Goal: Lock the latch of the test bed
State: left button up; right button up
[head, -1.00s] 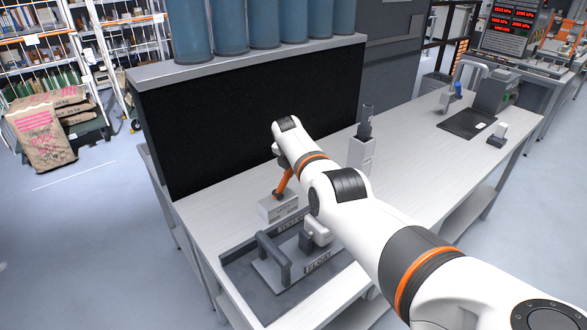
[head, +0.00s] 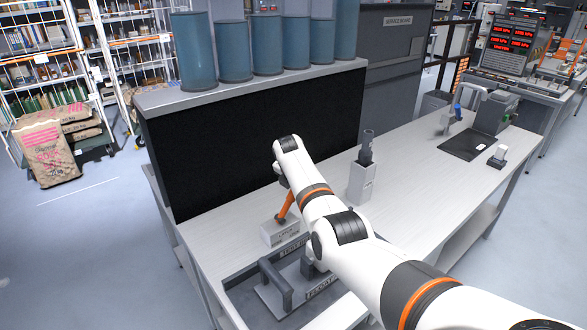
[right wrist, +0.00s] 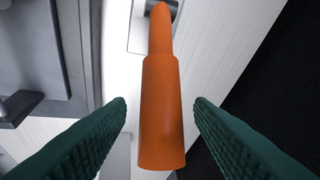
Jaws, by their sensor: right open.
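The latch is an orange lever (head: 285,206) on a small pale block (head: 279,233) with a label, at the back edge of the test bed (head: 231,292). In the head view the lever leans, its top toward my right arm's end. In the right wrist view the orange handle (right wrist: 162,110) runs between the two green fingers of my right gripper (right wrist: 160,103). The fingers are open, with a visible gap on each side of the handle. My right arm hides part of the test bed. My left gripper is not in view.
A grey U-shaped handle (head: 277,284) stands on a plate in the test bed. A pale post with a dark top (head: 362,180) stands right of my arm. A black panel (head: 250,135) rises behind the latch.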

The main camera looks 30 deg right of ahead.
jog(key=v, duration=0.7)
jog(key=shift+s+r, duration=0.2)
jog(key=shift+r, duration=0.15)
jog(key=shift+a+f, duration=0.1)
jog(key=shift+a, duration=0.05)
